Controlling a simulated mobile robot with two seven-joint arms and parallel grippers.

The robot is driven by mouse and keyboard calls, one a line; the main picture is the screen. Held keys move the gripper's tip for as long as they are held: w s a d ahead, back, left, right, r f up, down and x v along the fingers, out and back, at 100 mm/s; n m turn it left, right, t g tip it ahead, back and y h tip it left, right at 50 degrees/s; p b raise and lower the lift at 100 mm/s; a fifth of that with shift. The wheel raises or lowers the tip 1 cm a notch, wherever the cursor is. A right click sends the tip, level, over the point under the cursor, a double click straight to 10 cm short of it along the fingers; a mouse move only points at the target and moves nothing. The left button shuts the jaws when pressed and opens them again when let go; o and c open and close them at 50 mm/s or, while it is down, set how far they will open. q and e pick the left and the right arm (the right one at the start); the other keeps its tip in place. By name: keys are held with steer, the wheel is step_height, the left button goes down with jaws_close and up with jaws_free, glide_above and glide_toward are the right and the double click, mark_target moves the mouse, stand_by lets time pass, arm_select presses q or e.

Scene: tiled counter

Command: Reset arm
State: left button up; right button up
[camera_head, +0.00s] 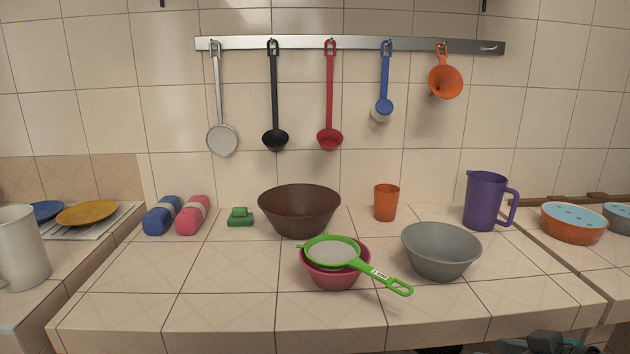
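The task names no object, only an arm. No left gripper shows in the head view. Dark grey and black shapes (545,342) show at the bottom right edge, below the counter's front edge. They are cut off by the picture, and I cannot tell whether they are part of me. No gripper fingers can be made out, and nothing touches the things on the counter.
On the tiled counter (225,307) stand a brown bowl (299,212), a grey bowl (441,252), a red bowl (333,280) with a green strainer (333,251) resting on it, an orange cup (386,203) and a purple pitcher (485,201). The front left is clear.

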steer(key=s+a+f+m+h+p, duration=0.1)
steer(key=s+a+f, duration=0.5)
steer(key=f, duration=0.2)
steer(key=s+a+f+h+p, duration=0.1)
steer(key=s+a+f+h, duration=0.1)
steer(key=s+a+f, duration=0.4)
step_height(320, 180, down, 2)
steer(key=shift+s+f+m+t, duration=0.2)
steer(key=shift+s+m+t, duration=0.2)
steer(key=shift+s, duration=0.25)
